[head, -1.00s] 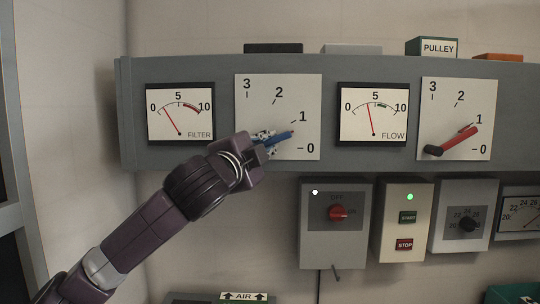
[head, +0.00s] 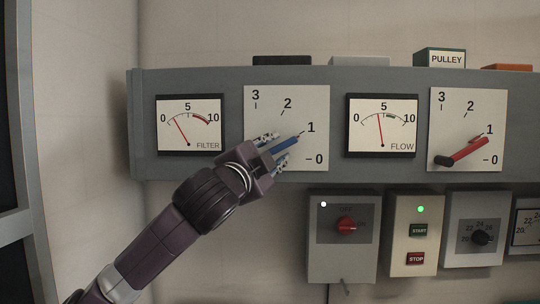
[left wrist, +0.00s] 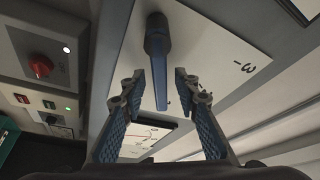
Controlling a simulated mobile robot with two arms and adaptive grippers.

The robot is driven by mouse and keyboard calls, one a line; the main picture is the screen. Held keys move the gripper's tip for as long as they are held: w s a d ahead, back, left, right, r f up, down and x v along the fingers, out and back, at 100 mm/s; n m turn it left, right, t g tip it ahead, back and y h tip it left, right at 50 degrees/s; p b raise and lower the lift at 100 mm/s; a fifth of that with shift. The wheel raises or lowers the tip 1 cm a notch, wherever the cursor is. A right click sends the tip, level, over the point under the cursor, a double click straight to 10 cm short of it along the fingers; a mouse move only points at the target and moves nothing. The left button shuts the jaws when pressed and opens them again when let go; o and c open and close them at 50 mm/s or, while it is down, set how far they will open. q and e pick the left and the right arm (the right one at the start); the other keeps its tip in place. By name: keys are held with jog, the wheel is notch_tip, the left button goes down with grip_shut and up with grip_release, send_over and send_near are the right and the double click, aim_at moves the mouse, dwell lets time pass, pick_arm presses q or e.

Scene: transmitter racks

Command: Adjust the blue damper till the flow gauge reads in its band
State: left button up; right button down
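The blue damper handle (head: 285,146) sits on a white dial plate (head: 318,98) marked 0 to 3, its tip close to the 1 mark. In the left wrist view the blue handle (left wrist: 160,75) shows between and beyond my fingertips. My left gripper (head: 274,150) is open around the handle, with a finger on each side and gaps visible; the fingers also show apart in the left wrist view (left wrist: 167,80). The flow gauge (head: 381,125) has its red needle just left of 5, left of the short green band. My right gripper is not in view.
A filter gauge (head: 190,125) is on the left of the panel. A red handle (head: 465,152) on a similar dial is on the right. Below hang a box with a red knob (head: 346,224) and a start-stop box (head: 413,244).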

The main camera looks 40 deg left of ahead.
pick_arm(q)
jog(key=v, duration=1.2)
jog(key=shift+w, duration=0.1)
